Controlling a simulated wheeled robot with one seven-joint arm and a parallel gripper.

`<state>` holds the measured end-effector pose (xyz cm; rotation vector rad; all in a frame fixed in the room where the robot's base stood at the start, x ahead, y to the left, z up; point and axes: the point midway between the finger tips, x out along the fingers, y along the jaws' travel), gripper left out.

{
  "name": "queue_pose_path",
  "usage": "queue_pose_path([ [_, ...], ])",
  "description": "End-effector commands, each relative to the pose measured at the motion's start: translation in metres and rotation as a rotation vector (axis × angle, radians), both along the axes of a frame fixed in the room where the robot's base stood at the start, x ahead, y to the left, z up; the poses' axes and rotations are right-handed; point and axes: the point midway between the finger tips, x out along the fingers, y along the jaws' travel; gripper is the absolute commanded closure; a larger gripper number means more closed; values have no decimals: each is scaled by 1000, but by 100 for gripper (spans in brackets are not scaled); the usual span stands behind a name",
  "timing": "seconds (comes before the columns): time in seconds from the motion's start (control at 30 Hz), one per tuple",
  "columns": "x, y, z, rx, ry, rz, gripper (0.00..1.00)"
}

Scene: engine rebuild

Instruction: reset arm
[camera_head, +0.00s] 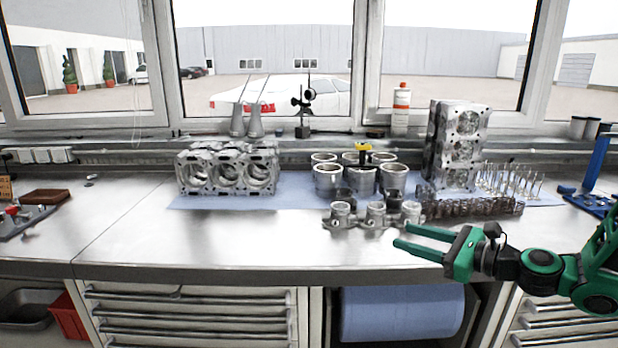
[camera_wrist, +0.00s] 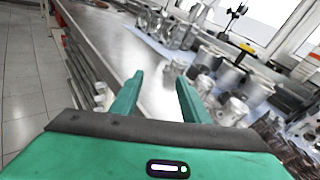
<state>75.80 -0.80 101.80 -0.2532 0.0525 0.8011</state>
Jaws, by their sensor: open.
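My green gripper (camera_head: 418,240) reaches in from the right in the head view, over the front edge of the metal workbench (camera_head: 240,235). Its two fingers point left and stand apart, with nothing between them. In the wrist view the open fingers (camera_wrist: 158,95) point along the bench top. A row of small metal pistons (camera_head: 375,212) stands just behind the fingers in the head view. I cannot tell whether the gripper is clear of the bench surface by much.
An engine block (camera_head: 228,170) lies on a blue mat at the back, beside several cylinder liners (camera_head: 361,180). A taller upright block (camera_head: 455,150) stands right of them, with a row of springs (camera_head: 480,206) in front. The bench's left middle is clear. A blue paper roll (camera_head: 400,313) hangs below.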

Motion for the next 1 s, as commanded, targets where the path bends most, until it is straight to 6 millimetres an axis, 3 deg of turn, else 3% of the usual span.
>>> queue_pose_path([
  [0.27,-30,15,-33,-361,-63,152,58],
  [0.47,-71,2,-68,-752,-115,350,58],
  [0.7,-142,-56,-91,-1224,-131,672,58],
  [1.0,-248,-134,-70,-1535,-64,1055,58],
])
